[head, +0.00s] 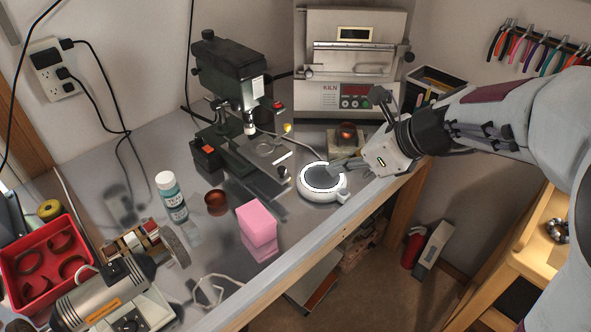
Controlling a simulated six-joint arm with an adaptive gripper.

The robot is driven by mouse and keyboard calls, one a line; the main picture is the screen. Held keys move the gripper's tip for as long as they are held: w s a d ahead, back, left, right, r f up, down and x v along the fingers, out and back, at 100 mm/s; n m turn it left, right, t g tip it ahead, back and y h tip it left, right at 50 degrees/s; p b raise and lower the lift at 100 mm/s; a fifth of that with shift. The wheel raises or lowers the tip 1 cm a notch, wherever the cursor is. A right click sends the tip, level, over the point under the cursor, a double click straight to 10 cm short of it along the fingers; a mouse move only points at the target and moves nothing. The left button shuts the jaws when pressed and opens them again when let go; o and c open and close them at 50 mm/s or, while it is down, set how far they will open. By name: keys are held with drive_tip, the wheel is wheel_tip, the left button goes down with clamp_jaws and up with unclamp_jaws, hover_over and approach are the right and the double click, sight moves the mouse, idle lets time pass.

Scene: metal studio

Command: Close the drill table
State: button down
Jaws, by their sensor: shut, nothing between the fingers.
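The dark green drill press (228,75) stands against the back wall in the head view. Its table (262,150) sits low under the chuck, with a dark flat part (262,187) reaching toward the front right. I cannot tell exactly how far the table stands out. My gripper (334,168) is to the right of the drill table, shut and empty. It points left, and its tips appear over or beside the back edge of a white round device (335,199) with a grey top. A gap shows between the gripper and the drill table.
A kiln (352,60) stands behind, right of the drill. A small block with a dark round piece (346,136) is near my gripper. A pink block (257,222), a brown cup (216,202) and a bottle (171,195) stand in front. The bench edge (330,232) runs along the right.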

drive_tip(key=shift+a+f, duration=0.1)
idle(0.5)
approach(284, 175)
wheel_tip(284, 175, down, 4)
drive_tip(key=shift+w+a, duration=0.65)
drive_tip(key=shift+a, duration=0.35)
drive_tip(key=shift+w+a, duration=0.35)
drive_tip(key=shift+a, duration=0.15)
drive_tip(key=shift+w+a, duration=2.15)
